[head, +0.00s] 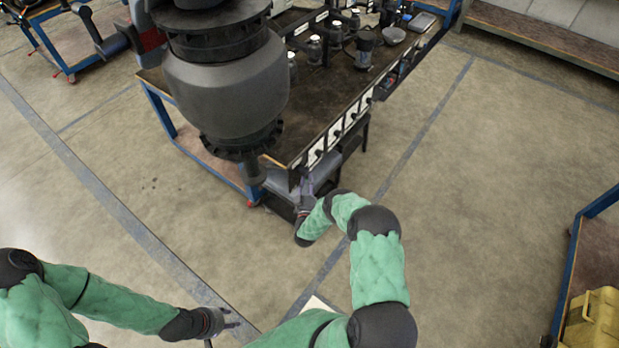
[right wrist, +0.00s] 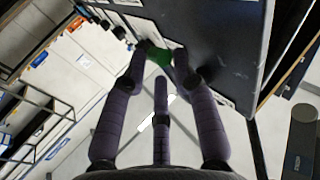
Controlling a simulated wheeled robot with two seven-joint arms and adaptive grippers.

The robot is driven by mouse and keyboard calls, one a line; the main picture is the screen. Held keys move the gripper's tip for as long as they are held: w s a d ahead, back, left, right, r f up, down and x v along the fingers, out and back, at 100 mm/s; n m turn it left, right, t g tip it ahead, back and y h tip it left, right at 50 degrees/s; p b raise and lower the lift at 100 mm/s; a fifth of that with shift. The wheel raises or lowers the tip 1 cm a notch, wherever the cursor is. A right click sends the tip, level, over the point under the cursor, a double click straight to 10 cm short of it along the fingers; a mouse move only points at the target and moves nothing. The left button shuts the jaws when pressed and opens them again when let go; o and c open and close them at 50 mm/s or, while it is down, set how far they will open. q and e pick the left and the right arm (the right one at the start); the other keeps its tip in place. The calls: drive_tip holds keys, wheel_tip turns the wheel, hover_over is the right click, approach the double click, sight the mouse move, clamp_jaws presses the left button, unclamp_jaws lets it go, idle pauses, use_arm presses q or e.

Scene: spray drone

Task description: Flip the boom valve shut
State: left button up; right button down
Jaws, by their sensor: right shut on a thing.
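My right gripper (head: 306,188) is at the near corner of the workbench, beside the bench's edge. In the right wrist view its dark fingers (right wrist: 160,62) close around a small green piece (right wrist: 159,56), which looks like the valve's handle. The green piece lies against a dark panel (right wrist: 225,45). The rest of the valve is hidden behind the fingers, and its turn angle cannot be told. My left gripper (head: 230,325) is low at the bottom of the head view, over bare floor, with its fingers apart and empty.
The workbench (head: 315,105) carries several jars and tools, with white labels (head: 345,125) along its side. A large dark grey rounded body (head: 228,90) blocks part of it. A yellow case (head: 595,320) is at lower right. The floor (head: 480,200) to the right is clear.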

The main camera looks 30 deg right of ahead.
drive_tip(key=shift+a+r+m+g+y+p, duration=0.35)
drive_tip(key=shift+a+m+g+y+p, duration=0.2)
drive_tip(key=shift+p, duration=0.3)
drive_tip(key=c, duration=1.2)
unclamp_jaws()
drive_tip(key=shift+s+f, duration=0.1)
drive_tip(key=shift+f, duration=0.05)
drive_tip(key=v, duration=1.2)
drive_tip(key=shift+a, duration=0.1)
